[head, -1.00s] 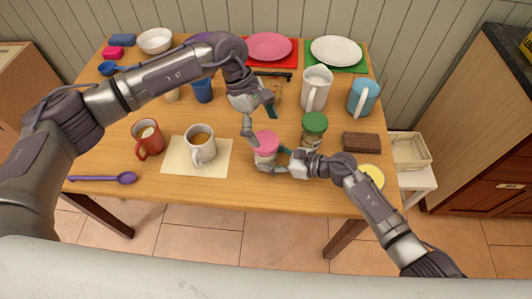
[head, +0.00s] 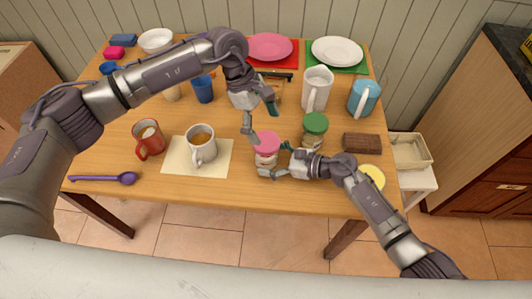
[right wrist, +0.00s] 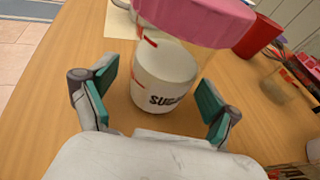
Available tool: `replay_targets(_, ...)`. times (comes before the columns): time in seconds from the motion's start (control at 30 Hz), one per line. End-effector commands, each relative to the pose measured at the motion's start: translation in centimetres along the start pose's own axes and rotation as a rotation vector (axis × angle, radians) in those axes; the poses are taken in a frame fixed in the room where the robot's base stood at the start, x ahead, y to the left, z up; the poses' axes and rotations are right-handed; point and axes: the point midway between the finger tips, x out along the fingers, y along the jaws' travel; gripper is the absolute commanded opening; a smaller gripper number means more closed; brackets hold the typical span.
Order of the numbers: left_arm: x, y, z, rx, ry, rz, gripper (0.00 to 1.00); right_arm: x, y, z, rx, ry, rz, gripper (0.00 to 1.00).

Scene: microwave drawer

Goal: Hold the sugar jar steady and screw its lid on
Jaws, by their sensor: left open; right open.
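The sugar jar (head: 266,162) stands upright on the table near its front edge, with its pink lid (head: 267,143) on top. In the right wrist view the jar (right wrist: 165,85) shows its "SUGAR" label and white contents, and the pink lid (right wrist: 205,20) covers its mouth. Whether the lid is screwed tight cannot be told. My right gripper (head: 281,162) is open, low at the jar's right side, with its teal fingertips (right wrist: 155,100) spread to either side of the jar. My left gripper (head: 261,122) is open above and behind the lid, its fingers pointing down.
A green-lidded jar (head: 314,132) stands just right of the sugar jar. A coffee mug (head: 201,145) on a cream mat (head: 172,163) and a red mug (head: 149,139) are to the left. A brown block (head: 362,143) and a white pitcher (head: 317,90) are right and behind.

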Motion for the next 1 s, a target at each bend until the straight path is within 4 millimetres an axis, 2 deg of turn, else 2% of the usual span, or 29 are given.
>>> replay_targets(0.17, 0.0, 0.0, 0.0, 0.000, 0.000, 0.000, 0.91, -1.4, -0.1, -0.1, 0.000, 0.002, -0.002, 0.88)
replay_targets(0.5, 0.0, 0.0, 0.0, 0.000, 0.000, 0.000, 0.91, -8.4, 0.0, -0.2, 0.000, 0.004, -0.002, 0.88)
replay_targets(0.63, 0.0, 0.0, 0.0, 0.000, 0.000, 0.000, 0.91, -10.4, 0.0, -0.1, 0.000, 0.002, 0.000, 0.88)
replay_targets(0.8, 0.0, 0.0, 0.0, 0.000, 0.000, 0.000, 0.91, -11.8, 0.0, 0.0, 0.000, 0.000, 0.000, 0.88)
replay_targets(1.0, 0.0, 0.0, 0.0, 0.000, 0.000, 0.000, 0.91, -12.0, 0.0, 0.0, 0.000, 0.000, 0.000, 0.88)
